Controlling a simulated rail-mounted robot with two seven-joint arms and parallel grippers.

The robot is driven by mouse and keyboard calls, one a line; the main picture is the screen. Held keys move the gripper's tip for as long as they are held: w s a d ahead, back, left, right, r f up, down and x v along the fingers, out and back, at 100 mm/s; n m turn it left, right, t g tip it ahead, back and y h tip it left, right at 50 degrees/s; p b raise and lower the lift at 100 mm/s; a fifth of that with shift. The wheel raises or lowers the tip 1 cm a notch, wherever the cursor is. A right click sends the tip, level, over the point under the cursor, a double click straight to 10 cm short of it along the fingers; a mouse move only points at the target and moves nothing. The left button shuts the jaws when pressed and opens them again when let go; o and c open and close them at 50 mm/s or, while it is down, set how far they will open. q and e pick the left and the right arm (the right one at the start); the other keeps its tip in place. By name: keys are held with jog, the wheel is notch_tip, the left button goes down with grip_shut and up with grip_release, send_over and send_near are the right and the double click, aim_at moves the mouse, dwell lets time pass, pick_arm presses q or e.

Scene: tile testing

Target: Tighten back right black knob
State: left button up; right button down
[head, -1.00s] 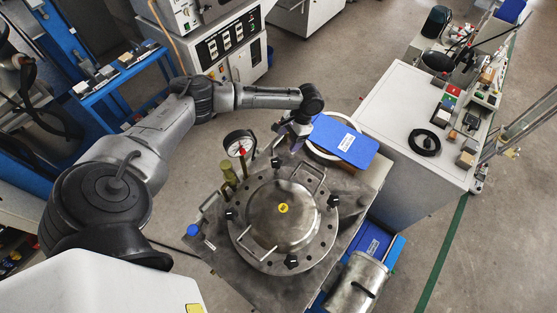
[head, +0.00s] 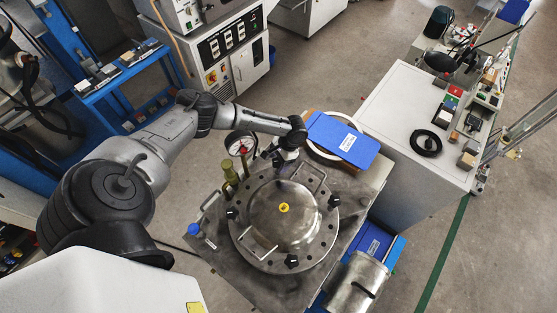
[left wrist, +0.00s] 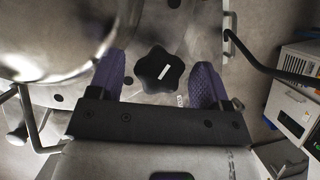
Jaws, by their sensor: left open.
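The round steel vessel lid (head: 285,205) sits on a metal table, with black knobs around its rim. A left knob (head: 232,213), a front knob (head: 291,261) and a right knob (head: 333,200) show in the head view. My left gripper (head: 279,163) is at the back of the rim, pointing down and hiding the knob there. In the left wrist view a star-shaped black knob (left wrist: 158,70) with a white mark lies between my two purple fingers, which are spread with gaps on both sides. My right gripper is not in view.
A pressure gauge (head: 240,144) and a brass fitting (head: 229,172) stand left of my gripper. A blue binder (head: 343,139) lies behind to the right. A white cabinet (head: 420,120) stands at right.

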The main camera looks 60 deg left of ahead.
pick_arm(q)
jog(key=shift+c, duration=0.3)
jog(key=shift+c, duration=0.7)
jog(key=c, duration=0.7)
jog(key=shift+d+r+m+y+p, duration=0.15)
jog(key=shift+m+y+p, duration=0.55)
jog(key=shift+m+p, duration=0.65)
jog(key=m+y+p, duration=0.1)
jog(key=m, duration=0.2)
jog(key=m+t+y+p, duration=0.1)
jog(key=m+p, duration=0.1)
jog(key=m, duration=0.1)
jog(key=shift+m+t, duration=0.3)
jog(key=shift+m, duration=0.05)
jog(key=m+t+p, duration=0.1)
jog(key=m, duration=0.2)
jog(key=m+t+y+p, duration=0.1)
jog(key=m+p, duration=0.1)
jog(key=m, duration=0.1)
jog(key=shift+s, duration=0.1)
jog(key=shift+m+t+p, duration=0.4)
jog(key=shift+m+p, duration=0.1)
jog(key=shift+m, duration=0.9)
